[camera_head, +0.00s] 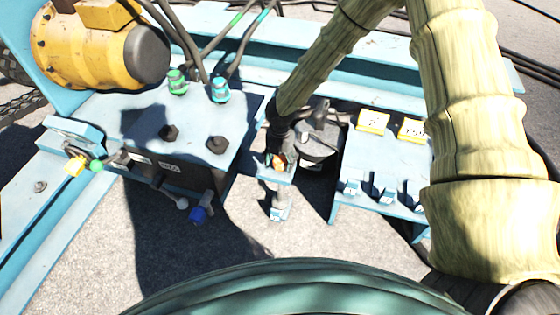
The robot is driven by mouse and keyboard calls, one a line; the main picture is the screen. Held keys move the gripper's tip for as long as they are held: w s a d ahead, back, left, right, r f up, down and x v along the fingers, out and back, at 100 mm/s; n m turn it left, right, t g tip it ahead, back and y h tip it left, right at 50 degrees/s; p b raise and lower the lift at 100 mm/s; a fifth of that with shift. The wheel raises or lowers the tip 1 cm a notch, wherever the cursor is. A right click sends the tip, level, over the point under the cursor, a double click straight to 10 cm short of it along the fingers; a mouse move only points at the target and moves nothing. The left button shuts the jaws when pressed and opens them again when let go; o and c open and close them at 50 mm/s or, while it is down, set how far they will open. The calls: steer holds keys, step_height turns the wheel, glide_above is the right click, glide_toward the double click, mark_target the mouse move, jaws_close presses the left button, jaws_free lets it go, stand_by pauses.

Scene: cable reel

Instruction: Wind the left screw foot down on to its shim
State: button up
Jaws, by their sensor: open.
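My gripper (283,152) is dark and reaches down at the middle of the head view, at the end of my sleeved arm. Its fingers are open, close around or just above a small orange-brown part (277,160) on a light blue bracket (272,176). I cannot tell whether they touch it. A pale upright stem (279,197) runs down from this bracket to a small bluish foot piece (279,213) near the ground. This looks like a screw foot. A shim under it cannot be made out, nor any gap. The gripper hides part of the bracket's top.
A blue bench (380,160) with two yellow tags (373,121) and several small clips stands right of the gripper. A blue block (190,125) with dark bolts, hoses and coloured-knob levers (198,214) is at left, below a yellow motor (85,48).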

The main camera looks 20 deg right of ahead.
steer(key=c, duration=1)
steer(key=shift+o, duration=0.2)
steer(key=shift+r+m+p, duration=0.15)
steer(key=shift+m+p, duration=0.15)
steer(key=shift+p, duration=0.1)
